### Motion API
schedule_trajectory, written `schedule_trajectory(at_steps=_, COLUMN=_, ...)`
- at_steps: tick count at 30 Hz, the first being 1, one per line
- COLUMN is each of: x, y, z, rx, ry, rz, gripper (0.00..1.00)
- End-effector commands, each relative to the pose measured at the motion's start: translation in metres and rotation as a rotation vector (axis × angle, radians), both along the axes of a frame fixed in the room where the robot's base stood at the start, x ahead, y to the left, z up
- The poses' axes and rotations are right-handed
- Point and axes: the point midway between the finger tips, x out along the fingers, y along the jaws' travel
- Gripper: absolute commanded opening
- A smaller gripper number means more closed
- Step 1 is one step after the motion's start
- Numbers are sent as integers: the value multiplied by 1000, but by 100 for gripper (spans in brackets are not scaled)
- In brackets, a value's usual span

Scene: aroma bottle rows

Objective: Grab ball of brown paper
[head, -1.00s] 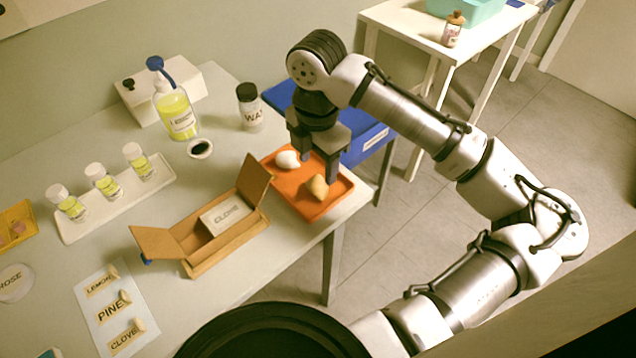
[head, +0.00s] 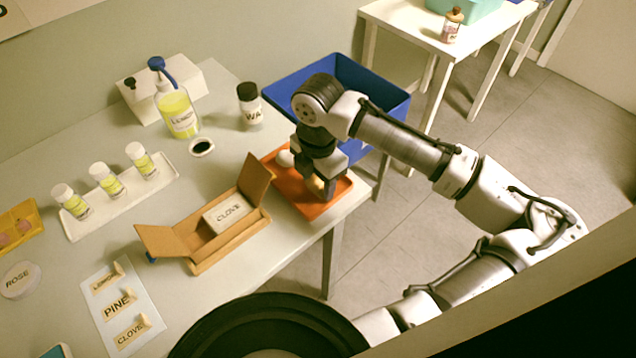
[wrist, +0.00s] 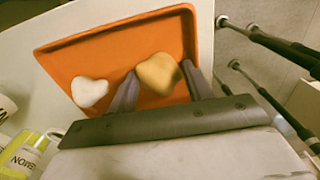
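The ball of brown paper (wrist: 158,73) lies on the orange tray (wrist: 75,55) in the wrist view. In the head view it is mostly hidden by my gripper, with a bit showing (head: 317,184). My gripper (wrist: 163,82) is open, with one finger on each side of the brown ball. Whether the fingers touch it I cannot tell. A white ball (wrist: 88,91) lies on the tray to the left of the left finger. The orange tray also shows at the table corner in the head view (head: 305,208).
An open cardboard box (head: 205,264) with a CLOVE block stands left of the tray. A black-capped jar (head: 249,112) stands behind it. A blue bin (head: 372,82) is beyond the table's edge. The lemon pump bottle (head: 178,112) is further left.

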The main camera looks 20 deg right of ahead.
Motion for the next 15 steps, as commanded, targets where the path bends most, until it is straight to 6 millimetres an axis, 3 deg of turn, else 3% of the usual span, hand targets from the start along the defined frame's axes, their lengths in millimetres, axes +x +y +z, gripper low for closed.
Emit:
schedule_trajectory(at_steps=2, x=0, y=0, z=0, rx=0, ry=0, rz=0, gripper=29)
schedule_trajectory(at_steps=15, x=1, y=0, z=11, rx=0, ry=-2, rz=-1, gripper=29)
